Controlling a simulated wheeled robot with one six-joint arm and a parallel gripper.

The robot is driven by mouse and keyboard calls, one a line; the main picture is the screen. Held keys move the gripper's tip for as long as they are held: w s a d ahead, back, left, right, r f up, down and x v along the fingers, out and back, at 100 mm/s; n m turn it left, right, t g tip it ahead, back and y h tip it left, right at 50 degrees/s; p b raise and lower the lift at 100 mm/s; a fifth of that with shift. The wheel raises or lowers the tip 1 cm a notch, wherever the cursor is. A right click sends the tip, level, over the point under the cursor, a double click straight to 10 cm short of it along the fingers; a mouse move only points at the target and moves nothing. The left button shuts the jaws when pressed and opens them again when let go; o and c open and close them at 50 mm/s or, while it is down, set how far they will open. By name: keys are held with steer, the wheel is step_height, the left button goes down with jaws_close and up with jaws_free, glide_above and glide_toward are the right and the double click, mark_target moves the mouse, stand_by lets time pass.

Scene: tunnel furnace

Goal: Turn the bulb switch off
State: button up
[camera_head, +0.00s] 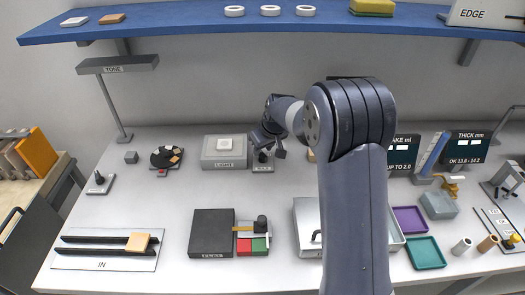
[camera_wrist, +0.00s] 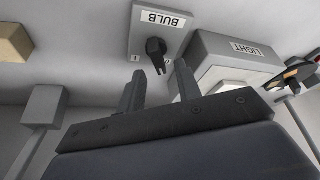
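The bulb switch is a small grey plate (camera_wrist: 143,36) labelled BULB with a black rotary knob (camera_wrist: 155,50). In the wrist view it is upside down, at top centre; a mark shows on each side of the knob. The knob's narrow end points down in that view, slightly right; I cannot tell its setting for sure. In the head view the switch (camera_head: 263,169) sits on the table, partly covered by my gripper (camera_head: 271,150). In the wrist view my gripper (camera_wrist: 160,70) is open and empty, its fingers apart near the knob. Contact cannot be judged.
The grey LIGHT box (camera_head: 225,152) stands just left of the switch; it also shows in the wrist view (camera_wrist: 222,48). A black turntable-like disc (camera_head: 166,157) lies farther left. A black box (camera_head: 212,233) and a silver tray (camera_head: 306,228) are nearer the front. A blue shelf (camera_head: 200,27) hangs above.

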steer(key=v, duration=0.8)
steer(key=shift+r+b, duration=0.35)
steer(key=shift+s, duration=0.1)
steer(key=p+x, duration=0.1)
steer(key=x, duration=1)
steer(key=shift+d+r+p, duration=0.1)
steer(key=shift+p, duration=0.2)
steer(key=shift+m, duration=0.3)
